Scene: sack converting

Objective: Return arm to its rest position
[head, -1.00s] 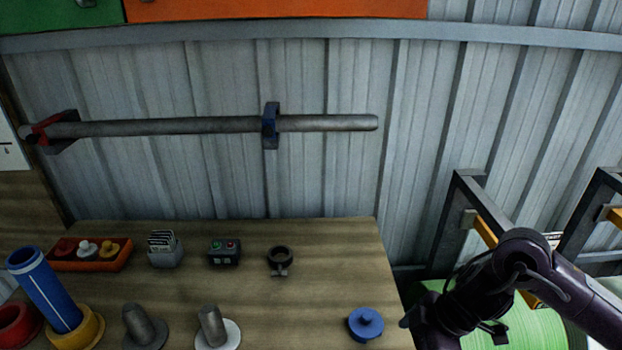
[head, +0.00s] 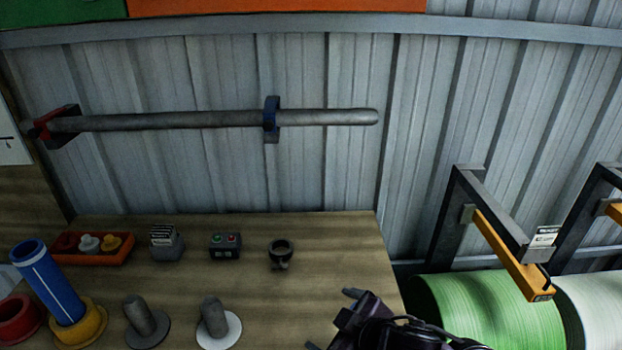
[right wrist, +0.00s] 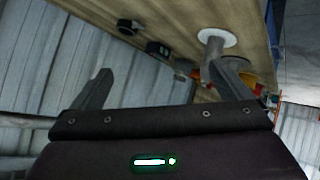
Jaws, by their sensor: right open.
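My right gripper (head: 332,321) is at the bottom of the head view, just right of centre, over the front right of the wooden table (head: 330,243). In the right wrist view its two fingers (right wrist: 160,85) stand wide apart with nothing between them. The gripper is open and empty. Most of my right arm is cut off by the bottom edge of the head view. My left gripper is in neither view.
A peg on a white disc (head: 215,322), a grey peg (head: 138,318) and a blue tube (head: 48,285) stand left of my gripper. A black ring clamp (head: 281,252) stands behind. A green roll (head: 482,310) lies right of the table, below a yellow bar (head: 510,253).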

